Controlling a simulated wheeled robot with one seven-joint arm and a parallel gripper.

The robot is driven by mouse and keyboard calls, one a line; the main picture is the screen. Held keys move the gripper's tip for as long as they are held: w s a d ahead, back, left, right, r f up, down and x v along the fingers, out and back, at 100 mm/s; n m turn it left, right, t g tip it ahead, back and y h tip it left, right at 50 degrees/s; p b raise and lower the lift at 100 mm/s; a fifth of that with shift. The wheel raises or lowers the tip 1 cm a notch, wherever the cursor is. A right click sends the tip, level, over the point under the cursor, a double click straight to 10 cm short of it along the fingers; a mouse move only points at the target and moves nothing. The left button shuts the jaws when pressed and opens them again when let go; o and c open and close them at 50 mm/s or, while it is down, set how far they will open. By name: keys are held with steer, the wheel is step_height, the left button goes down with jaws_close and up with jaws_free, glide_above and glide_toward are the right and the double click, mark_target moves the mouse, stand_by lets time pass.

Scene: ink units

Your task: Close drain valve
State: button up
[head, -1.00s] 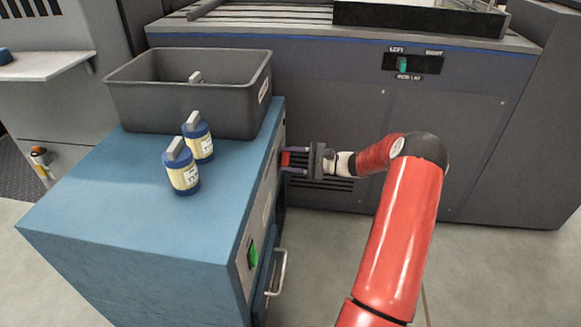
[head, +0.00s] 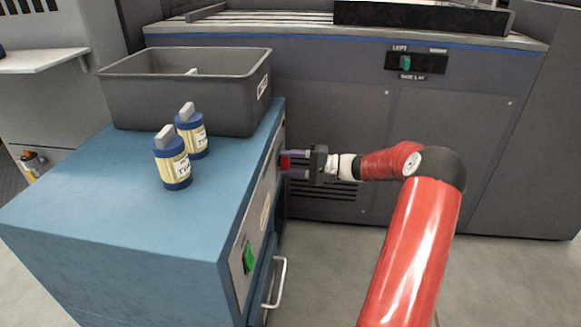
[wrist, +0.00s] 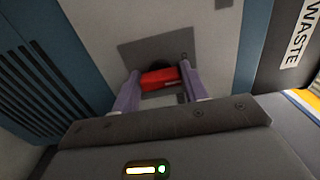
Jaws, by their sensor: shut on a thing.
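The drain valve has a red handle (head: 285,162) on the right side face of the blue cabinet (head: 130,220), toward its far end. In the wrist view the red handle (wrist: 160,78) lies across the picture, slightly tilted, in front of a grey plate (wrist: 155,50) with a dark round hub behind it. My gripper (head: 292,162) reaches in from the right. Its two purple fingers (wrist: 160,85) are shut on the red handle, one at each end. The valve's body behind the handle is mostly hidden.
A green switch (head: 249,257) and a silver drawer handle (head: 277,283) are on the cabinet's near side face. A large dark machine (head: 440,140) stands behind my arm.

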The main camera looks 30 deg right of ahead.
stand_by(0.4)
steer(key=o, duration=1)
steer(key=v, duration=0.7)
steer(key=shift+s+d+p, duration=0.25)
steer(key=shift+d+p, duration=0.1)
steer(key=shift+p, duration=0.1)
